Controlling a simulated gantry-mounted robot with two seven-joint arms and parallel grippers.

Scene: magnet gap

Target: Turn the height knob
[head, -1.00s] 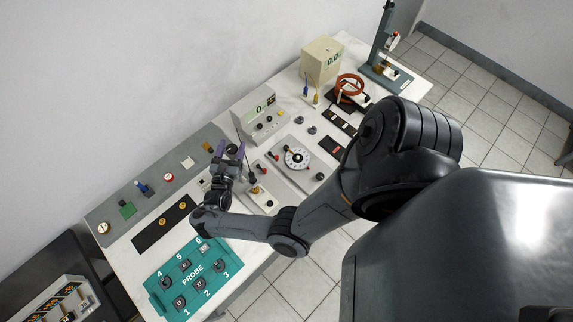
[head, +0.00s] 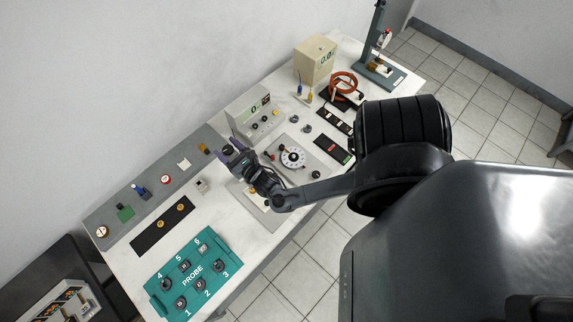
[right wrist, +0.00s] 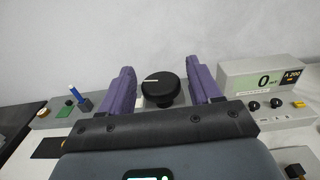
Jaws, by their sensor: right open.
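A round black knob (right wrist: 160,88) with a white line on its top stands in the right wrist view; no label is readable on it. It also shows small on the grey rear strip in the head view (head: 227,150). My right gripper (right wrist: 161,74) is open, with one purple finger on each side of the knob and a visible gap to each. In the head view my right gripper (head: 230,149) is at the knob by the back of the bench. Whether the fingers reach down around the knob is unclear. My left gripper is not in view.
A meter box (head: 254,113) stands to the right of the knob. A dial plate (head: 293,157) and a teal PROBE board (head: 190,279) lie on the bench.

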